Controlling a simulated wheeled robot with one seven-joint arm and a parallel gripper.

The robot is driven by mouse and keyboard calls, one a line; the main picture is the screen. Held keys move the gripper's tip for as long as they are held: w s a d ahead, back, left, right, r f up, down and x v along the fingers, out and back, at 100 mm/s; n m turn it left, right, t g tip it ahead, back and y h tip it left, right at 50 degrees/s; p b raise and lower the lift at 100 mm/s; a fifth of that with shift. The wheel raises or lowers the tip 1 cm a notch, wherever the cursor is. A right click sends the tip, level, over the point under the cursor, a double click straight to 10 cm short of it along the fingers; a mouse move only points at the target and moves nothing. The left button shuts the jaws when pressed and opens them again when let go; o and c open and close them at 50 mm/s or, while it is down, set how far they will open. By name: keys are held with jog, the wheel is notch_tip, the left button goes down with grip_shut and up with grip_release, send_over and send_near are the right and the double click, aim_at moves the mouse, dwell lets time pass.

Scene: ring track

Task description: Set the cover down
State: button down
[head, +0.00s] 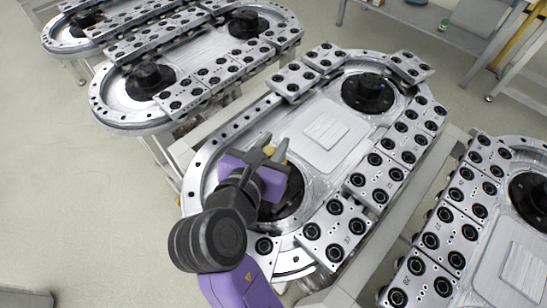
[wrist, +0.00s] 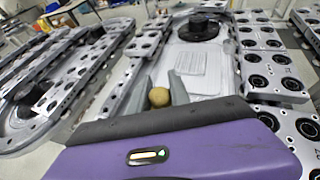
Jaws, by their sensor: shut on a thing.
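My gripper (head: 272,147) is above the near end of the middle ring track (head: 202,163), over a black round hub (head: 291,206). Its two grey fingers are shut on a small tan rounded piece, which I take to be the cover (head: 268,152). The cover (wrist: 159,97) also shows between the fingers in the wrist view, with its lower part hidden behind the purple gripper body. I cannot tell how high it is above the track.
A raised square plate (head: 325,131) lies in the track's middle. Silver carriages (head: 335,230) with black rollers line the right side. Another track (head: 115,103) stands at the left and one at the right (head: 430,245). Open floor (head: 80,180) lies at the left.

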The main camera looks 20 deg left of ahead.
jog(key=shift+f, duration=2.65)
jog(key=c, duration=1.2)
grip_release()
jog(key=shift+f, duration=0.1)
jog(key=shift+s+r, duration=0.2)
jog(key=v, duration=1.1)
jog(key=shift+s, duration=0.35)
